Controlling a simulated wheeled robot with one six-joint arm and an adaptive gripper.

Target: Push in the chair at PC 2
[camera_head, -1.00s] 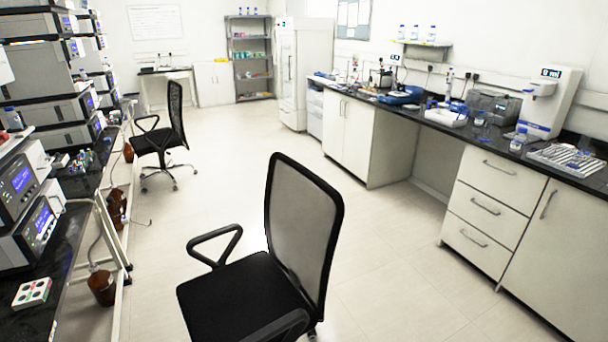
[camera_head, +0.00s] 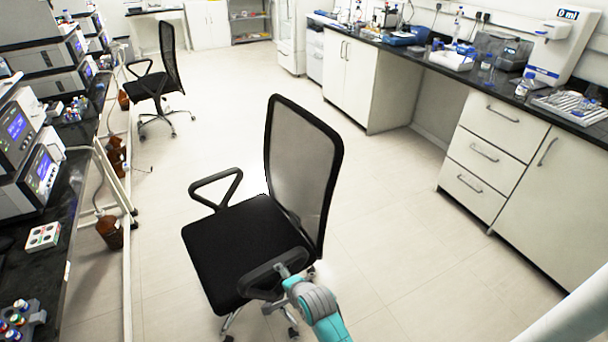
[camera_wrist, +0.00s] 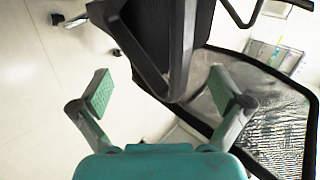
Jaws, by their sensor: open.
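The near black office chair (camera_head: 235,240) stands in the aisle, apart from the left bench, its mesh back toward the right. A second black chair (camera_head: 165,75) stands farther back by the same bench. No PC label is readable. My gripper (camera_head: 284,272) is at the near chair's closer armrest, partly hidden by my teal arm. In the wrist view my gripper (camera_wrist: 161,92) has its green-padded fingers spread. The armrest (camera_wrist: 180,50) lies between and ahead of them, with no clear grip on it. I cannot tell whether they touch.
The left bench (camera_head: 55,265) carries stacked instruments and vial racks. A brown bottle (camera_head: 110,231) and a bench leg stand at its edge. White drawer cabinets (camera_head: 490,155) line the right side. The floor (camera_head: 400,240) between chair and cabinets is clear.

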